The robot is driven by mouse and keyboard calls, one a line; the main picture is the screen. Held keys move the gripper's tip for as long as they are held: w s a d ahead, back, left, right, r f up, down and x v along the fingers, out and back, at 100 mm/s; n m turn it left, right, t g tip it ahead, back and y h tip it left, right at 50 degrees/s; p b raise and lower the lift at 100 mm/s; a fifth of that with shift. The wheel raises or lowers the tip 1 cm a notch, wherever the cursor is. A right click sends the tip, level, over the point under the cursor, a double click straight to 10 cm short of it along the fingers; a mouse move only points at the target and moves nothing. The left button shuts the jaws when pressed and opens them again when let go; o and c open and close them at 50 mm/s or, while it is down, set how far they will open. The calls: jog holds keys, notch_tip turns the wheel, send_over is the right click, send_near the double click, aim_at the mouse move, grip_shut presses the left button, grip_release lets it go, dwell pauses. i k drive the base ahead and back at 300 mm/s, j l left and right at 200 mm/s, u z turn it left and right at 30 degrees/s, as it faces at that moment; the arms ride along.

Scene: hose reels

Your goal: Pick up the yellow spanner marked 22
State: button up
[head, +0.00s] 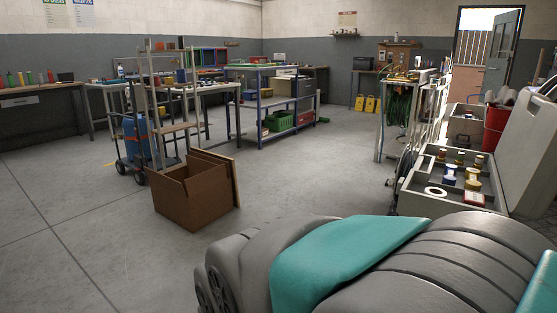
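I cannot make out a yellow spanner marked 22 anywhere in the head view. Small yellowish items (402,76) lie on a bench at the right back, too small to identify. Many small tools and parts on the other benches are also too small to tell apart. My gripper is not in view. Grey and teal parts of my own body fill the lower right and hide the floor there.
An open cardboard box (186,201) stands on the floor left of centre, beside a wheeled trolley with a blue cylinder (137,136). A blue-framed bench (262,105) stands behind. An open grey case (430,202) is at right. The middle floor (300,180) is clear.

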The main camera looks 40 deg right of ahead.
aim_at(472, 175)
jog(key=i+z, duration=0.3)
jog(key=i, duration=0.2)
jog(key=i+j+z, duration=0.1)
jog(key=i+z, duration=0.25)
jog(key=i+j+z, duration=0.3)
jog(key=i, duration=0.25)
jog(key=i+j+z, duration=0.35)
jog(key=i+l+z, duration=0.15)
jog(key=z, duration=0.3)
jog(key=i+z, duration=0.3)
jog(key=z, duration=0.2)
jog(key=i+z, duration=0.25)
jog(key=z, duration=0.2)
jog(key=i+j+z, duration=0.15)
jog(key=z, duration=0.3)
jog(key=i+j+z, duration=0.2)
jog(key=z, duration=0.3)
jog(key=i+z, duration=0.4)
jog(key=i+j+z, duration=0.1)
jog(key=z, duration=0.25)
jog(key=i+j, duration=0.05)
jog(key=i, duration=0.05)
